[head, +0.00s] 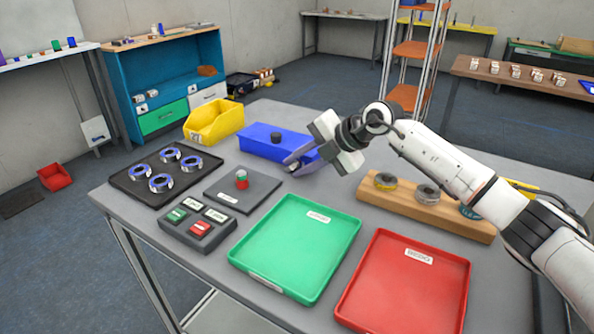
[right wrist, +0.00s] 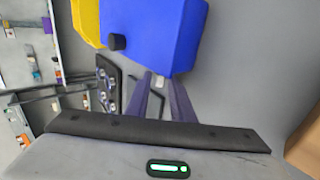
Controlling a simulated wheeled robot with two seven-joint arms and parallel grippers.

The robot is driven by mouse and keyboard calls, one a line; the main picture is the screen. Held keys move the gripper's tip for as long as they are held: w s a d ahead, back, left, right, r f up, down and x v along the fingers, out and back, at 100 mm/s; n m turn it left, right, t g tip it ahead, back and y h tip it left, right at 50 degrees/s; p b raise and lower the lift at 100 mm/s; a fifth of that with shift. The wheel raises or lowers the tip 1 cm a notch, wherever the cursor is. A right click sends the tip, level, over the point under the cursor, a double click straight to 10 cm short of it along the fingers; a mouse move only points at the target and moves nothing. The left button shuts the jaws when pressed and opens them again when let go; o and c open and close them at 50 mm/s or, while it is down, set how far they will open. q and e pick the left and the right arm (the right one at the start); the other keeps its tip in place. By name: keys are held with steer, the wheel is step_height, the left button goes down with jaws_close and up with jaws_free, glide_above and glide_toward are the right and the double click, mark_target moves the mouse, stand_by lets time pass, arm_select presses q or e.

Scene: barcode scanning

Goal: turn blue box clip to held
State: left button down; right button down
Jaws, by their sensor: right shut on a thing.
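I cannot make out a separate clip. My left gripper is not in view.
A black tray of blue-and-white rings (head: 122,181), a dark pad with a red-and-green button (head: 261,190), and a button panel (head: 190,240) lie left. Green (head: 290,270) and red (head: 390,312) trays lie in front; a wooden holder (head: 455,216) lies right.

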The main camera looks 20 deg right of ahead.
steer(key=c, duration=1.8)
jaws_free()
steer(key=shift+c, duration=0.2)
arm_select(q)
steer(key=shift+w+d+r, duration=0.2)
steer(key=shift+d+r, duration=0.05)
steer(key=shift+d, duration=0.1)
arm_select(e)
steer(key=shift+f, duration=0.1)
steer(key=shift+s, duration=0.1)
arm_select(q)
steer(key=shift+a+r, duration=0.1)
